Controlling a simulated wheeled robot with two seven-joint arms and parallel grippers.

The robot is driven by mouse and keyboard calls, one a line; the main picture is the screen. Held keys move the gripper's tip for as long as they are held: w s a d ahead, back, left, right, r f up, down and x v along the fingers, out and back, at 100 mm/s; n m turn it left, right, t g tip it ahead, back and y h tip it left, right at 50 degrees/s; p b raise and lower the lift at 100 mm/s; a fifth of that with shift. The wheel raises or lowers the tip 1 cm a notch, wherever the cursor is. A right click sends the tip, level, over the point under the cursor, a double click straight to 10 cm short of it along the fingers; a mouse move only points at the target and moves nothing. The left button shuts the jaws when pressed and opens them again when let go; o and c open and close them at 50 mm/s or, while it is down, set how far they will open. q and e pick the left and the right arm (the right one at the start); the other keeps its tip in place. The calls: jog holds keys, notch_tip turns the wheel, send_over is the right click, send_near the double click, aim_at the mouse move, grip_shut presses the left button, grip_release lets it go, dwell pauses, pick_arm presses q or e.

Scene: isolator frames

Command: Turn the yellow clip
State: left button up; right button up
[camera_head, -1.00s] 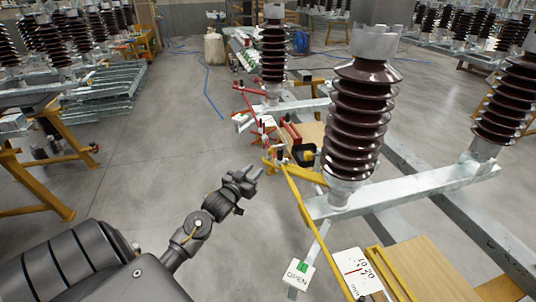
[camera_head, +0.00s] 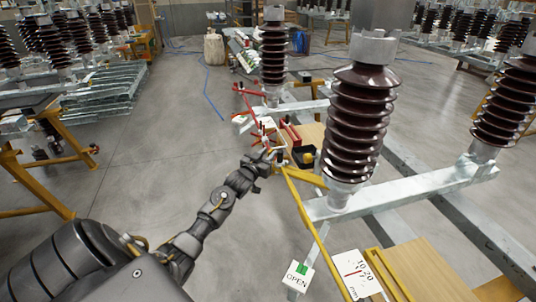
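The yellow clip (camera_head: 303,177) is at the upper end of a long yellow bar (camera_head: 317,235), by the foot of the nearest brown ribbed insulator (camera_head: 357,125). My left gripper (camera_head: 268,156) reaches in from the left, with its fingertips at the left end of the clip. The gripper hides part of that end. I cannot tell whether it touches the clip, nor whether its fingers are open or shut. My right gripper is not in view.
A black bin (camera_head: 305,157) and red clamp parts (camera_head: 291,132) are close beyond the clip. A grey steel beam (camera_head: 415,190) carries the insulators to the right. An OPEN sign (camera_head: 297,276) hangs at the front. The floor (camera_head: 150,165) on the left is clear.

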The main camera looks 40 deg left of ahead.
pick_arm(q)
jog(key=shift+w, duration=0.15)
grip_shut()
